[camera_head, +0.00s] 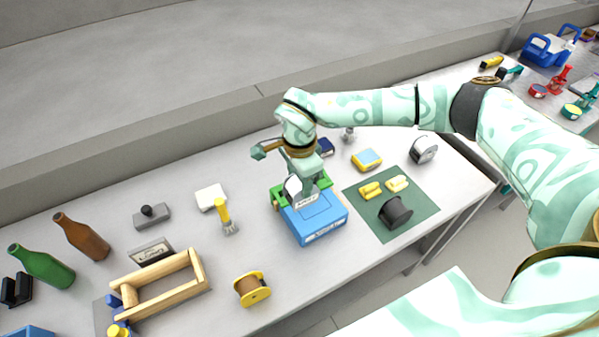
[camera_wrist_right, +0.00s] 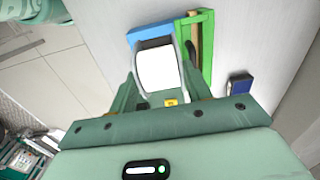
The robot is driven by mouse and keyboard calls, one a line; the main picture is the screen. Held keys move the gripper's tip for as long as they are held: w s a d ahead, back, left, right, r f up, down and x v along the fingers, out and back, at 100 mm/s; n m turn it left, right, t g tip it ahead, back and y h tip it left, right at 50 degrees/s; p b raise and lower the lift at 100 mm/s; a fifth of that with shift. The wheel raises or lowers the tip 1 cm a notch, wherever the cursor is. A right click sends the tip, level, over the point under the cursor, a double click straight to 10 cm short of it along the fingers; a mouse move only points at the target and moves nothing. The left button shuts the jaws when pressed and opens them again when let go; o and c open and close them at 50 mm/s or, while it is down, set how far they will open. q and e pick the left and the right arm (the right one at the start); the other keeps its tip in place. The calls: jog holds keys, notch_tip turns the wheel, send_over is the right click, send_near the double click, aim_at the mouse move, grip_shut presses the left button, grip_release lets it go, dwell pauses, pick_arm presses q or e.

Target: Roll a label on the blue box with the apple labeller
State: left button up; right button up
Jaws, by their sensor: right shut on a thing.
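The blue box (camera_head: 325,222) stands on the grey table in the middle of the head view, with white printed patches on its top and front side. A strip of it shows in the right wrist view (camera_wrist_right: 147,33). My right gripper (camera_head: 305,185) is above the box's far left part, pointing down. It is shut on the apple labeller, whose white roll (camera_wrist_right: 157,69) shows between the fingers in the right wrist view. In the head view the labeller (camera_head: 293,187) is partly hidden by the gripper; I cannot tell whether it touches the box. My left gripper is not in view.
A green-sided holder (camera_head: 279,196) stands against the box's far side. To the right is a dark green mat (camera_head: 418,208) with yellow pieces and a black spool (camera_head: 395,212). To the left are a yellow-handled brush (camera_head: 223,213), yellow spool (camera_head: 252,288) and wooden frame (camera_head: 165,282).

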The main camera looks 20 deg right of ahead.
notch_tip(320, 180, down, 5)
jog(key=b, duration=0.3)
jog(key=shift+b, duration=0.3)
jog(key=shift+d+f, duration=0.15)
jog(key=shift+d, duration=0.15)
jog(key=d, duration=0.2)
jog(key=d+b, duration=0.1)
jog(key=d, duration=0.2)
jog(key=w+d, duration=0.1)
jog(key=d, duration=0.1)
jog(key=shift+d, duration=0.35)
jog(key=shift+a+r, duration=0.15)
jog(key=shift+r, duration=0.1)
jog(key=a, duration=0.5)
jog(key=s+a+p, duration=0.1)
jog(key=a, duration=0.1)
jog(key=shift+a, duration=0.5)
jog(key=shift+f, duration=0.6)
jog(key=shift+d+f, duration=0.15)
jog(key=shift+d, duration=0.8)
